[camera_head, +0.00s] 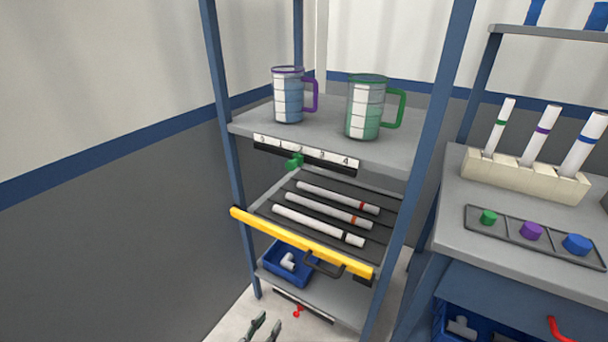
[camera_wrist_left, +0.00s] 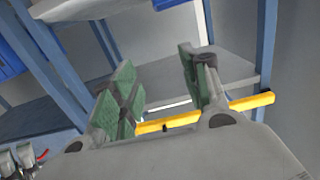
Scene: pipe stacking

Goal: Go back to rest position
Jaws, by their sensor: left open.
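My left gripper (camera_head: 262,328) shows at the bottom edge of the head view, low in front of the shelf rack. In the left wrist view its green-padded fingers (camera_wrist_left: 160,95) stand apart with nothing between them. The yellow bar (camera_head: 300,243) of the rack lies beyond the fingers in the wrist view (camera_wrist_left: 170,124). My right gripper does not show in the head view.
Two measuring jugs, one purple-handled (camera_head: 288,98) and one green-handled (camera_head: 364,108), stand on the rack's upper shelf. Several white pipes (camera_head: 320,225) lie on the middle rack. A blue bin (camera_head: 290,262) sits below. At right, a table (camera_head: 470,235) holds upright pipes and coloured caps.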

